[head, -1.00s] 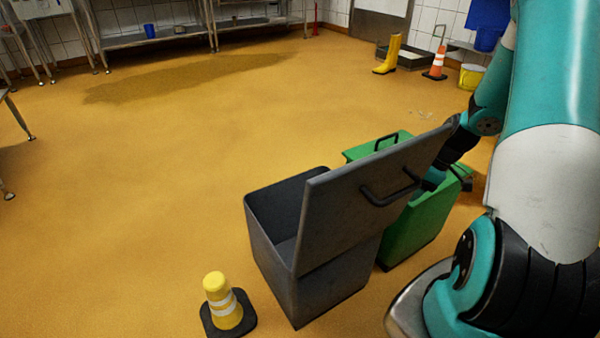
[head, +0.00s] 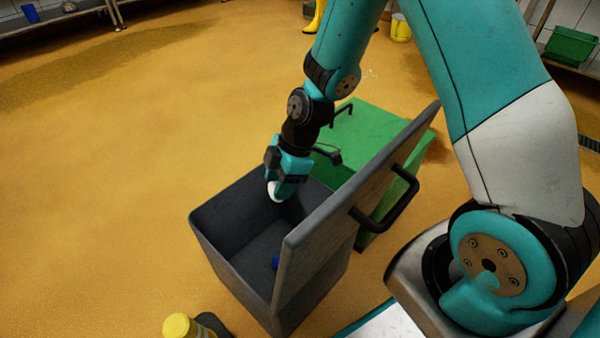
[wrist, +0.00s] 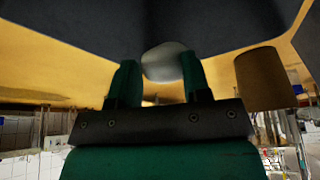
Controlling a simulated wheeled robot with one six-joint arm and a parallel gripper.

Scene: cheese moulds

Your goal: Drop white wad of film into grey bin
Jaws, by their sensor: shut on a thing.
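The grey bin (head: 222,236) stands open in the head view, its hinged lid (head: 345,215) raised on the right side. My gripper (head: 277,188) is over the bin's opening near its far rim and points down. It is shut on the white wad of film (head: 274,192), which shows as a pale lump below the fingers. In the wrist view the wad (wrist: 163,62) sits between the two green fingers (wrist: 160,80), with a dark grey surface beyond it. A small blue thing (head: 276,262) lies inside the bin.
A green bin (head: 372,133) with a closed lid stands right behind the grey bin. The floor to the left is clear.

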